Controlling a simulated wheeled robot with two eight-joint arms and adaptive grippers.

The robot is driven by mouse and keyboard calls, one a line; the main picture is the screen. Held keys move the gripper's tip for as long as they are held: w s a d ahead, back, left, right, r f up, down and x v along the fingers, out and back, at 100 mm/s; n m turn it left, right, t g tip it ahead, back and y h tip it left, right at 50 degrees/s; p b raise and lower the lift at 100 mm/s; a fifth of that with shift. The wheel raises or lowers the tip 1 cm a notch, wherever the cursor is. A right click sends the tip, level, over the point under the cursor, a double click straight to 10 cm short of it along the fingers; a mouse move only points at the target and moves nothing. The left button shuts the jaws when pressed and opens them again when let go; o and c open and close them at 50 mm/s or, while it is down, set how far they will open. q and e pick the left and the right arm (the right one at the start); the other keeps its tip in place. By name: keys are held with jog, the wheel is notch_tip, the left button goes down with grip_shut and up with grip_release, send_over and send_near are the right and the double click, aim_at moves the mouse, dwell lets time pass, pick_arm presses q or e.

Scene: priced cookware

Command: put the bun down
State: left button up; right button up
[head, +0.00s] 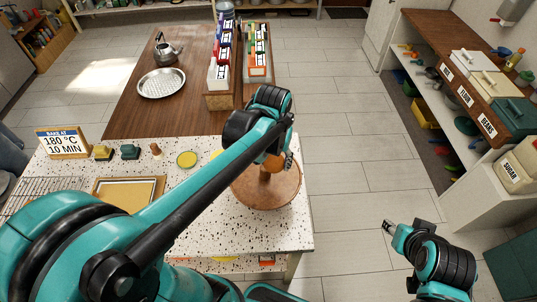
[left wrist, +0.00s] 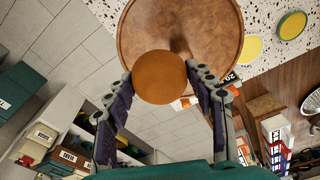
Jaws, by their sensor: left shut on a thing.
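The round brown bun (left wrist: 160,77) sits between the two fingers of my left gripper (left wrist: 166,90), which is shut on it. In the head view, the bun (head: 273,162) shows partly behind my arm, near my left gripper (head: 281,160). It appears above a round wooden board (head: 285,190) at the right end of the speckled counter. The board fills the top of the left wrist view (left wrist: 215,25), and a brown post stands at its middle. I cannot tell the gap between bun and board. My right gripper (head: 389,228) is over the floor at lower right, its fingers too small to judge.
Yellow discs (head: 187,159) lie on the speckled counter (head: 220,235) left of the board. A framed tray (head: 128,193), a wire rack (head: 40,193) and a baking sign (head: 62,142) are farther left. Beyond stands a wooden counter with a kettle (head: 167,51) and round pan (head: 162,83).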

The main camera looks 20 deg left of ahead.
pick_arm(q)
jog(key=w+a+f+b, duration=0.1)
jog(key=w+a+f, duration=0.2)
jog(key=a, duration=0.1)
jog(key=shift+w+f, duration=0.15)
jog(key=shift+w, duration=0.05)
jog(key=w+a+f, duration=0.2)
jog(key=w+f, duration=0.1)
jog(key=w, duration=0.1)
jog(key=shift+a, duration=0.4)
jog(key=shift+w+a+f, duration=0.1)
jog(key=shift+w+a, duration=0.05)
jog(key=shift+w, duration=0.05)
jog(key=shift+f, duration=0.2)
notch_tip(320, 180, down, 4)
jog(key=shift+r+b, duration=0.15)
jog(key=shift+b, duration=0.4)
pick_arm(e)
jog(key=shift+s+f, duration=0.2)
jog(key=shift+f, duration=0.3)
jog(key=shift+s+f, duration=0.15)
jog(key=shift+f, duration=0.35)
pick_arm(q)
jog(key=shift+s, duration=0.1)
jog(key=o, duration=1.1)
jog(key=shift+o, duration=0.2)
jog(key=shift+r, duration=0.15)
